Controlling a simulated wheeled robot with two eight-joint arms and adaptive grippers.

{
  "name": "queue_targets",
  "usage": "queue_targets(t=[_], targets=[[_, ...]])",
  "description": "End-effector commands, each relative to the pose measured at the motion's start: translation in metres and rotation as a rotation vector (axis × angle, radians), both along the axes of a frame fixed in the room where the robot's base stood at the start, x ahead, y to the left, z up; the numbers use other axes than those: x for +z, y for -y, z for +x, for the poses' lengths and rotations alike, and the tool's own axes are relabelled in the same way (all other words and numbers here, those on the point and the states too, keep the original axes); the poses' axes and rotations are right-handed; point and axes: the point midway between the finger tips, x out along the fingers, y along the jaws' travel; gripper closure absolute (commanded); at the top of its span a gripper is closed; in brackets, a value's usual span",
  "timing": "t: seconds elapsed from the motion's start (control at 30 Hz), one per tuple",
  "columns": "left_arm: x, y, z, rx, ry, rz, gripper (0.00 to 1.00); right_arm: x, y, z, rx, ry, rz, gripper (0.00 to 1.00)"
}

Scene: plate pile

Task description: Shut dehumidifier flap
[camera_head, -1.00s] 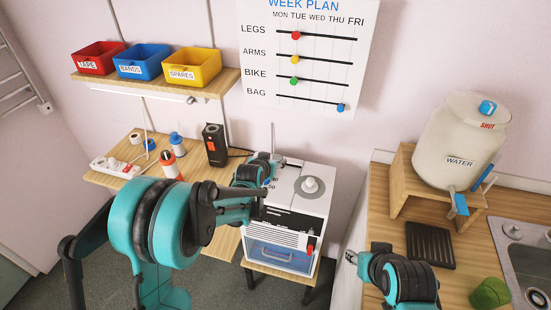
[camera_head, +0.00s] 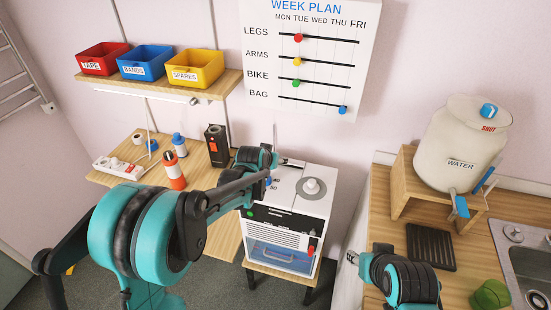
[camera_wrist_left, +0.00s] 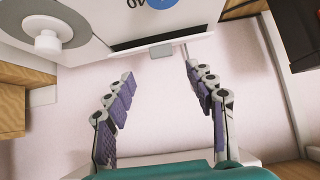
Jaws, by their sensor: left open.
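Contact cannot be told. In the head view my left arm partly hides the dehumidifier's top left. My right gripper (camera_head: 352,257) hangs by the counter, jaws too small to judge.
A desk (camera_head: 126,152) at left holds bottles, a power strip (camera_head: 118,168) and a black box (camera_head: 216,146). A shelf (camera_head: 165,86) with three bins is above. The right counter (camera_head: 378,205) carries a water tank (camera_head: 462,145), a black rack (camera_head: 431,247) and a sink.

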Motion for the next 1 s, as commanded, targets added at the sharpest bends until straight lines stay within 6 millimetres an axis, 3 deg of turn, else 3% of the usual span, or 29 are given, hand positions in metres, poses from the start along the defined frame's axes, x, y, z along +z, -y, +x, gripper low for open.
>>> queue_targets(t=[0.1, 0.2, 0.47, 0.8, 1.0], targets=[[0.005, 0.007, 0.03, -0.004, -0.161, 0.032, 0.45, 0.009, 0.0, 0.0, 0.0, 0.0, 0.0, 0.6], [0.01, 0.009, 0.041, -0.001, -0.283, 0.057, 0.45, 0.013, 0.0, 0.0, 0.0, 0.0, 0.0, 0.6], [0.016, 0.008, 0.046, 0.009, -0.442, 0.095, 0.45, 0.016, 0.0, 0.0, 0.0, 0.0, 0.0, 0.6], [-0.032, 0.012, 0.065, 0.009, -0.445, 0.096, 0.45, 0.0, 0.0, 0.0, 0.0, 0.0, 0.0, 0.6], [-0.05, 0.014, 0.073, 0.009, -0.444, 0.095, 0.45, -0.005, 0.0, 0.0, 0.0, 0.0, 0.0, 0.6]])
